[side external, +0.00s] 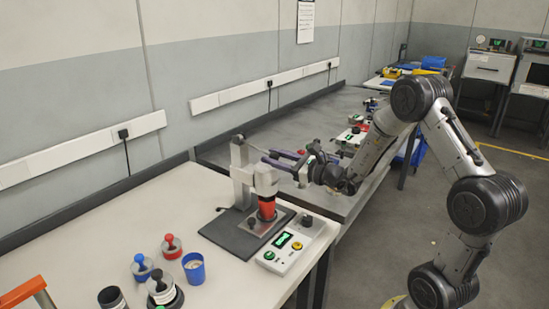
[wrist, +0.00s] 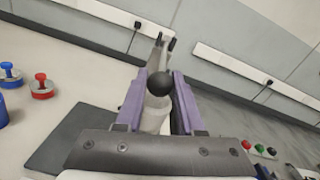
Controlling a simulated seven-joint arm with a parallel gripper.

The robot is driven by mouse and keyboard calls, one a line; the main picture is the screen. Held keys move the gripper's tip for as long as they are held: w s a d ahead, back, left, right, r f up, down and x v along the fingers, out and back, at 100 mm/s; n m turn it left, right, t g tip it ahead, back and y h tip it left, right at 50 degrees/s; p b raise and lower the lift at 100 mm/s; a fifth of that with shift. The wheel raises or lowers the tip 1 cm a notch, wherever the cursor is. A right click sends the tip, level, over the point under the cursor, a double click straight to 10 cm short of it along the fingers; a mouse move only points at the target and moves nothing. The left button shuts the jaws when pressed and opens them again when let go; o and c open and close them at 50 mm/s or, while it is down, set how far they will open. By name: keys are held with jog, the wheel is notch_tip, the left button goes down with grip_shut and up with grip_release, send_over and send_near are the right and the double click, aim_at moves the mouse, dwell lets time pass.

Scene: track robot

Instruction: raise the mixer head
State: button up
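The mixer is a pale grey upright stand with a head (side external: 265,180) reaching over a red cup (side external: 267,209). It stands on a dark plate (side external: 222,233) on the white bench. My gripper (side external: 268,156) is at the head's height, with its long purple fingers reaching across from the right. In the wrist view the fingers (wrist: 165,45) are apart, on either side of a grey part topped by a black ball (wrist: 161,84). A dark gap shows beside the right finger. Whether the fingers touch the grey part is unclear.
A control box (side external: 283,247) with a green display sits in front of the mixer. Red and blue knobbed pieces (side external: 171,246), a blue cup (side external: 193,268) and black-topped pieces stand to the left. The wall with white trunking (side external: 80,148) runs behind.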

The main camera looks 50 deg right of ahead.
grip_shut()
dwell(1.0)
